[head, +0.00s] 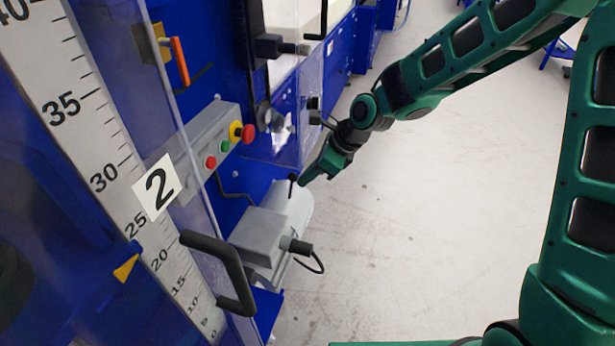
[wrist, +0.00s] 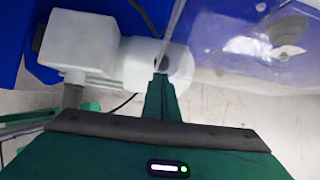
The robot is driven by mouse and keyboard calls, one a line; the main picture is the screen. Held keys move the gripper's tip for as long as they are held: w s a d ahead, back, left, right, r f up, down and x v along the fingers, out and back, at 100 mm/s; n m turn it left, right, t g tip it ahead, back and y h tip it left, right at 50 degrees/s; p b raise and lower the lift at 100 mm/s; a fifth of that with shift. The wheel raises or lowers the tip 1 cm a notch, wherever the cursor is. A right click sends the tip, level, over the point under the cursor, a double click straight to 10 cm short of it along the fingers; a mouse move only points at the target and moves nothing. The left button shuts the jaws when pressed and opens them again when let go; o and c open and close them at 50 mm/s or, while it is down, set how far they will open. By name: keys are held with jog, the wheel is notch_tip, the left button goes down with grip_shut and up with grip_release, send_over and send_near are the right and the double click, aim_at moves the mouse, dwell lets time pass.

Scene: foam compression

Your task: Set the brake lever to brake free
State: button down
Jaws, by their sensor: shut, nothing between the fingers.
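The brake lever (head: 292,179) is a small black-tipped lever standing up from the grey motor (head: 292,205) low on the blue machine. My gripper (head: 302,182) is shut and empty, with its fingertips right beside the lever on its right side. I cannot tell whether they touch it. In the wrist view my gripper's closed fingers (wrist: 161,78) point at the end of the pale motor (wrist: 80,45). A dark spot just past the fingertips may be the lever; the fingers hide part of that area.
A grey button panel (head: 205,150) with a red emergency stop (head: 248,133) sits above the motor. A clear door with a black handle (head: 225,270) stands at the front left. A cable hangs from the motor. The floor (head: 430,220) to the right is clear.

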jog(key=d+v, duration=0.1)
jog(key=v, duration=0.8)
dwell(0.4)
jog(key=shift+d+f, duration=0.1)
jog(key=shift+f, duration=0.05)
jog(key=s+d+r+n+h, duration=0.1)
jog(key=s+d+n+h, duration=0.3)
jog(key=d, duration=0.9)
jog(key=s+d+r+n+h, duration=0.1)
jog(key=s+d+n, duration=0.35)
jog(key=d, duration=0.75)
jog(key=s+d+n+g, duration=0.1)
jog(key=s+d+n, duration=0.2)
jog(key=s, duration=0.7)
jog(key=s+d+r+n+g, duration=0.1)
jog(key=s+d+n, duration=0.2)
jog(key=s+d, duration=0.5)
jog(key=shift+s+d+r+h, duration=0.2)
jog(key=shift+s+d+h, duration=0.15)
jog(key=shift+s, duration=0.55)
